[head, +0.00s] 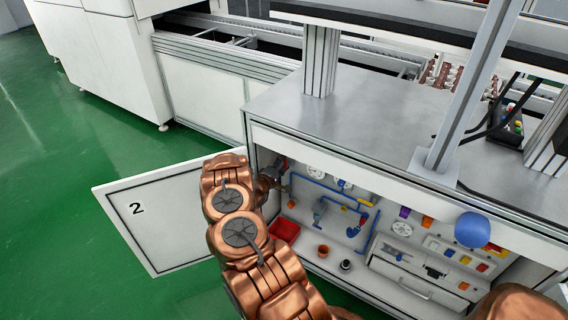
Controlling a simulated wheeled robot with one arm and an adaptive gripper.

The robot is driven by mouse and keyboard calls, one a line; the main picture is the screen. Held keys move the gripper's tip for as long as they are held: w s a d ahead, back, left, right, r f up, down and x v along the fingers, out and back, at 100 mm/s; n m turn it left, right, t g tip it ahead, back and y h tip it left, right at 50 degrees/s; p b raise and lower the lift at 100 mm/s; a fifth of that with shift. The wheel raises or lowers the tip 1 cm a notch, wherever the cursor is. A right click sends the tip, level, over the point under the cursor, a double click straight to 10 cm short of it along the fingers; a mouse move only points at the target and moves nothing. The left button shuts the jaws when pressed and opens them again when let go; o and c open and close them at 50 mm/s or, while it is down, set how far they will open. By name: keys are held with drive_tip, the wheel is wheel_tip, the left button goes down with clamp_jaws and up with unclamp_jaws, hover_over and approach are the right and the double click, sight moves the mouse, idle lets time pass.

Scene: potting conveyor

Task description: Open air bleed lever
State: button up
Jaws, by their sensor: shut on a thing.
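My copper-coloured arm reaches into the open cabinet, and my gripper (275,174) is at the cabinet's upper left, by the left end of the blue piping (330,190). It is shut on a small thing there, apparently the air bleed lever. My fingers and wrist hide most of that thing, so its angle cannot be told. Round gauges (316,172) sit just right of the gripper. A grey-blue valve (319,210) and a blue and red fitting (355,228) are further right on the piping, apart from my gripper.
The cabinet door (165,215), marked 2, stands open at the left. A red bin (285,231), an orange cup (323,251) and a dark round part (346,265) are on the cabinet floor. A blue ball (472,229) is at the right. Green floor is clear at the left.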

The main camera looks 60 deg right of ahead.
drive_tip(key=shift+r, duration=0.1)
drive_tip(key=o, duration=1.2)
drive_tip(key=shift+c, duration=0.2)
drive_tip(key=a, duration=1.2)
drive_tip(key=shift+s, duration=0.25)
